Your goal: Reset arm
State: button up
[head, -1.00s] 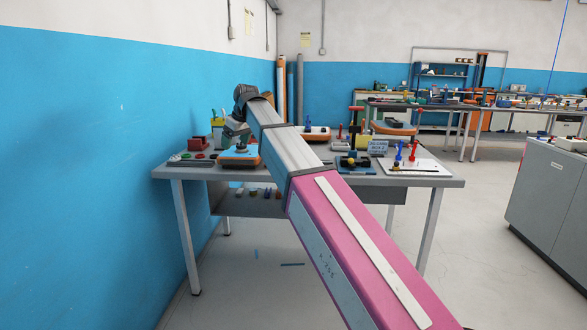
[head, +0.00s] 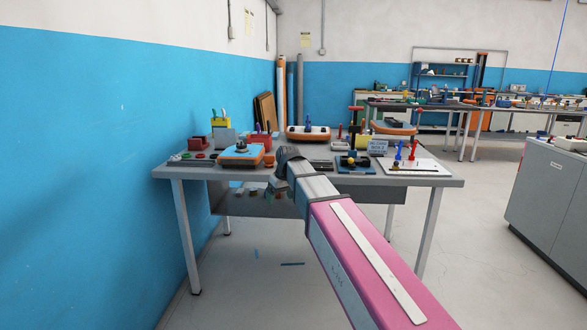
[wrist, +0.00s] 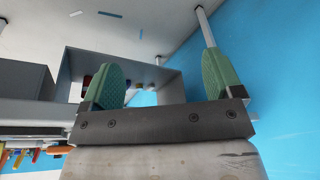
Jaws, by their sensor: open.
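My arm reaches forward from the lower right, and its end is at the front edge of the workbench (head: 178,172). My gripper (head: 273,190) hangs there, small and partly hidden by the arm, below the tabletop level in the picture. In the wrist view my gripper (wrist: 160,82) has its two green ribbed fingers spread wide apart.
A white board (head: 420,166) with red and blue pieces lies at right. The blue wall (head: 90,160) is close on the left. Floor right of the bench is clear.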

jog(key=s+d+f+m+g+h, duration=0.1)
jog(key=s+d+f+m, duration=0.2)
jog(key=s+d+f, duration=0.7)
jog(key=s+d+f+m+g+h, duration=0.1)
jog(key=s+d+f+m, duration=0.2)
jog(key=s+d+f, duration=0.7)
jog(key=d+f, duration=0.4)
jog(key=f, duration=0.2)
jog(key=shift+m, duration=0.4)
jog(key=shift+s+f, duration=0.1)
